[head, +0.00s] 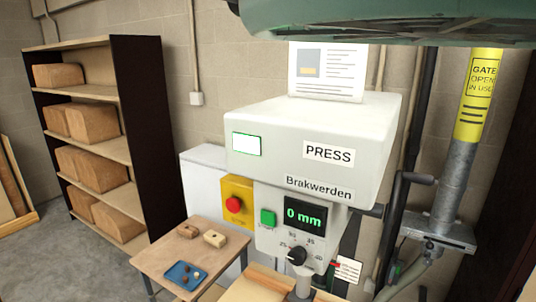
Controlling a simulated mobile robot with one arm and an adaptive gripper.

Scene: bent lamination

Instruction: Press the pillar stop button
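A red round button (233,204) sits on a yellow box (237,190) at the left side of the press, beside the white cabinet. The button faces out and nothing covers it. A grey metal pillar (455,180) with a yellow "GATE OPEN IN USE" sleeve (480,95) stands at the right; I see no red button on its visible part. My gripper is not in view.
A small wooden table (205,255) with a blue tray (186,275) and small brown blocks stands in front of the cabinet (205,170). A dark shelf (140,110) of brown blocks stands left. A greenish rounded object (390,18) hangs across the top right.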

